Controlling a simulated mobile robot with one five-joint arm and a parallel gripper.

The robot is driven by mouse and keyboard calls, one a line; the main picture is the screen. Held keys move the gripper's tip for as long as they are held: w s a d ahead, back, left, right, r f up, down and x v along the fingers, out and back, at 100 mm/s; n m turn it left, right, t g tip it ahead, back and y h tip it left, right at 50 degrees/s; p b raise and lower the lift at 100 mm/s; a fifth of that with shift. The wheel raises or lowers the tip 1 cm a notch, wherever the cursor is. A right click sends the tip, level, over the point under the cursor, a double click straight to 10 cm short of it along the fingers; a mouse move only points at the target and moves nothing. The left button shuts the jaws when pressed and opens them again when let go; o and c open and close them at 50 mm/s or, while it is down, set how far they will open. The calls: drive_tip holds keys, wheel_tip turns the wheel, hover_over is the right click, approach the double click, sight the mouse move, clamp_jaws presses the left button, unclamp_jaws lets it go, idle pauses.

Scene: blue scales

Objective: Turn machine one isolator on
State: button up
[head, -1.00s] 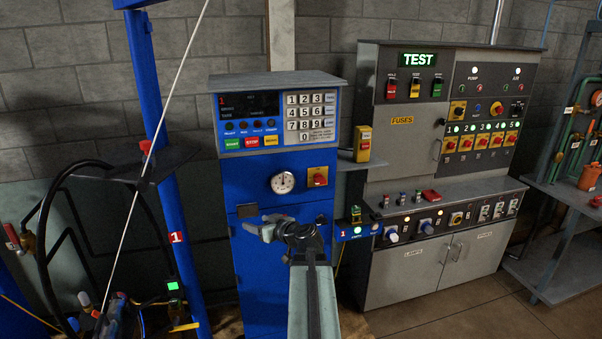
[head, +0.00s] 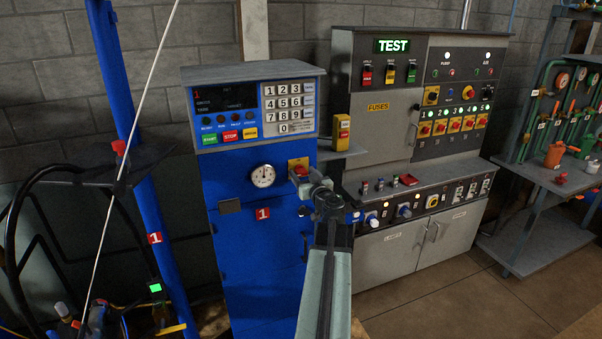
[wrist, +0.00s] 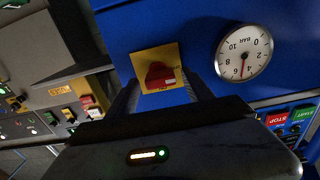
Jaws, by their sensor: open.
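Machine one is the blue cabinet (head: 258,210) with a red "1" label. Its isolator is a red knob on a yellow square plate (head: 292,162), to the right of the round gauge (head: 262,176). My gripper (head: 300,176) is in front of the knob and partly covers it in the head view. In the wrist view, the isolator knob (wrist: 158,75) shows between the two dark fingertips of my open gripper (wrist: 163,78). The picture is upside down there. I cannot tell whether the fingers touch the knob.
A keypad panel (head: 288,106) with start and stop buttons sits above the gauge. A yellow switch box (head: 342,132) is on a ledge to the right. A grey test console (head: 380,110) stands beyond it. A blue post (head: 135,150) and cables are on the left.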

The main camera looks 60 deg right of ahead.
drive_tip(key=shift+x, duration=0.75)
drive_tip(key=shift+c, duration=0.3)
